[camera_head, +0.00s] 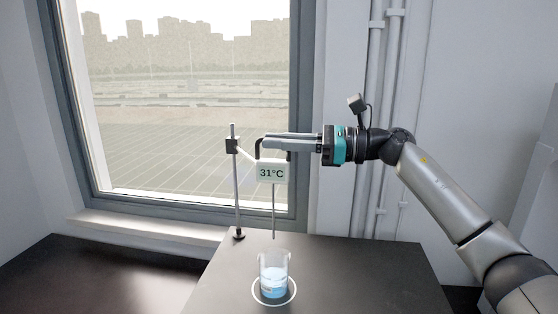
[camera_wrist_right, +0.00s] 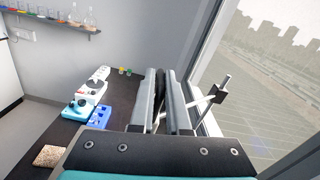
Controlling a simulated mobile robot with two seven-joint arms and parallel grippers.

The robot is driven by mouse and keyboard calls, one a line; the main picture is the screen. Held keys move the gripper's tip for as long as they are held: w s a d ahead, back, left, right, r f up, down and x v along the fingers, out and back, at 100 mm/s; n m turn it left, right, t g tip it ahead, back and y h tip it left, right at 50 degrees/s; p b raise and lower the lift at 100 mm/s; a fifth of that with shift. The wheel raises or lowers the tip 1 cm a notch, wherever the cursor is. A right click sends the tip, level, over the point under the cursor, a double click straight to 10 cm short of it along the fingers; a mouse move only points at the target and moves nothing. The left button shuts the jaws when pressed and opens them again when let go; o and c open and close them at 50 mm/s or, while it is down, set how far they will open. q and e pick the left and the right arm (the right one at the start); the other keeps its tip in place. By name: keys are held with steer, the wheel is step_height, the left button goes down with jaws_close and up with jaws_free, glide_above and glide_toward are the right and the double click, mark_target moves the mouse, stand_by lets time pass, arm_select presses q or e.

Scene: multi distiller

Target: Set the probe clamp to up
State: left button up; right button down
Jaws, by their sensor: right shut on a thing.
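A thin arm joins the box to the black clamp (camera_head: 232,146) high on an upright metal stand (camera_head: 237,190). The clamp also shows in the right wrist view (camera_wrist_right: 217,92). My right gripper (camera_head: 264,141) is shut at the black handle, reaching in from the right. In the right wrist view its fingers (camera_wrist_right: 164,100) hide most of the handle. My left gripper is not in view.
The beaker with blue liquid stands inside a white ring (camera_head: 274,302) on the dark table (camera_head: 360,270). A window (camera_head: 180,110) is behind. The right wrist view shows a white and blue device (camera_wrist_right: 85,100), a blue rack (camera_wrist_right: 99,117) and a shelf of flasks (camera_wrist_right: 50,20).

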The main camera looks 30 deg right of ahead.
steer(key=shift+d+r, duration=0.15)
steer(key=shift+r, duration=0.75)
steer(key=c, duration=1.3)
jaws_free()
steer(key=shift+r, duration=0.1)
steer(key=o, duration=0.4)
steer(key=shift+f, duration=0.25)
steer(key=shift+f, duration=0.1)
steer(key=shift+s+d, duration=0.15)
steer(key=shift+d, duration=0.1)
steer(key=shift+b+v, duration=2.8)
steer(key=shift+v, duration=4.45)
